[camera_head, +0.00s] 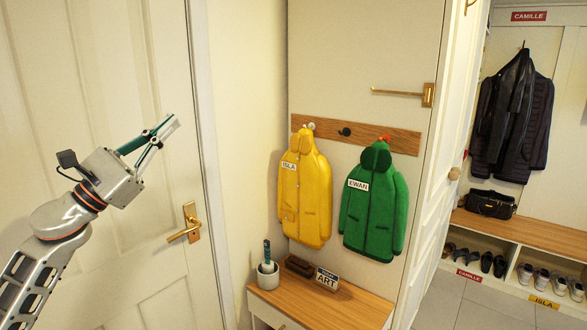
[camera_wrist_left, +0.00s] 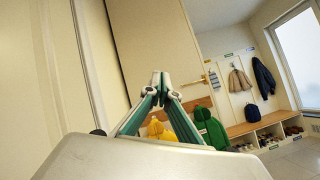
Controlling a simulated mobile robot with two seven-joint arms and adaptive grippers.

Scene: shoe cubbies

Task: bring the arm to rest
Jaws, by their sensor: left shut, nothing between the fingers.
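My left arm comes in from the left in the head view. Its gripper (camera_head: 170,130) is raised in front of the white door, pointing up and to the right. The fingers are shut with nothing between them. In the left wrist view the fingertips (camera_wrist_left: 158,82) meet at the middle, with the yellow and green coats beyond them. The gripper appears apart from the coats and the shelf. My right gripper is not in view.
A white door with a brass handle (camera_head: 188,226) is at left. A yellow coat (camera_head: 304,195) and a green coat (camera_head: 374,205) hang from a wooden peg rail (camera_head: 345,131). Below is a wooden-topped cabinet (camera_head: 350,306) with a cup. Shoe cubbies (camera_head: 515,233) stand at right.

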